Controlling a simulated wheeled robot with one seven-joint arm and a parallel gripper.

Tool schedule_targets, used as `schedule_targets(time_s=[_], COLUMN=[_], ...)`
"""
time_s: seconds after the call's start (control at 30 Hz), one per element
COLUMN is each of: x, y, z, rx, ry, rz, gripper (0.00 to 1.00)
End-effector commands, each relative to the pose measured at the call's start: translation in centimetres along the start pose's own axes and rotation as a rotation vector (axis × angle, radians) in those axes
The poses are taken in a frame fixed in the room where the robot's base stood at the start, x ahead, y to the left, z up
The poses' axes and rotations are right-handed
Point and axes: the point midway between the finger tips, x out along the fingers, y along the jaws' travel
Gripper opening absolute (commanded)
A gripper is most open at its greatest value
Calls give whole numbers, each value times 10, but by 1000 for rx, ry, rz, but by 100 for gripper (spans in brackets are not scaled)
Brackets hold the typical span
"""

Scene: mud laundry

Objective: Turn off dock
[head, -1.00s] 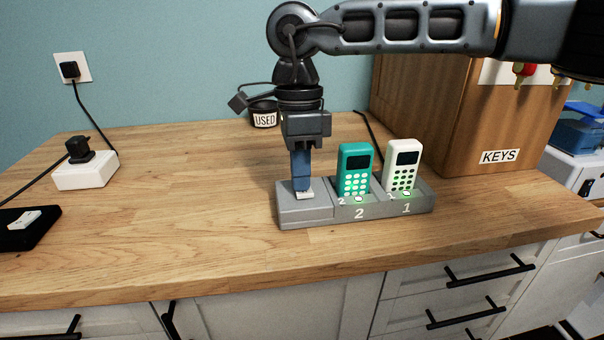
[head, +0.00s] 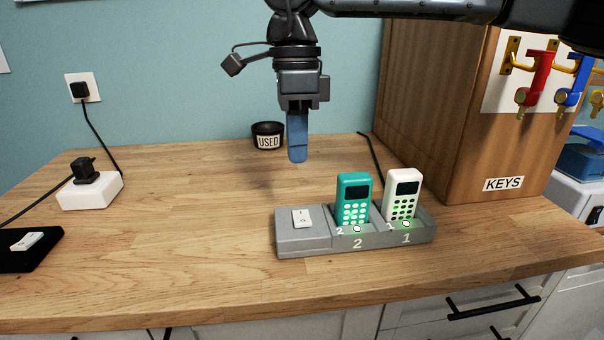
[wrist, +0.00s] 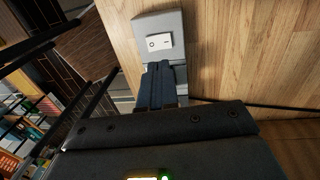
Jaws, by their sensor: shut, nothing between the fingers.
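The grey dock (head: 290,243) sits on the wooden counter. A white rocker switch (head: 302,218) is on its left end; it also shows in the wrist view (wrist: 159,42). A teal handset (head: 353,200) stands in slot 2 and a white handset (head: 402,195) in slot 1. Green lights glow at both slots. My gripper (head: 298,158) is shut and empty, pointing down above and behind the switch, apart from it. In the wrist view the blue fingers (wrist: 160,85) show just below the switch.
A wooden key cabinet (head: 440,130) stands right of the dock. A black cup labelled USED (head: 268,136) is at the back. A white box with a black plug (head: 90,190) and a black pad (head: 28,250) are at the left.

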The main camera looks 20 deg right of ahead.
Motion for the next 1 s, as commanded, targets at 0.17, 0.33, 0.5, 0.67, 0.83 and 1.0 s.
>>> schedule_targets(time_s=[0.17, 0.33, 0.5, 0.67, 0.83, 1.0], x=[-29, -42, -45, -45, -45, -50], y=[-1, 0, 0, 0, 4, 24], z=[0, 0, 0, 0, 6, 41], rx=[0, -1, -1, -1, -3, -2], ry=[0, -1, -1, -1, -41, -252], rz=[-2, 0, 0, 0, 18, 108], gripper=[0, 0, 0, 0, 0, 0])
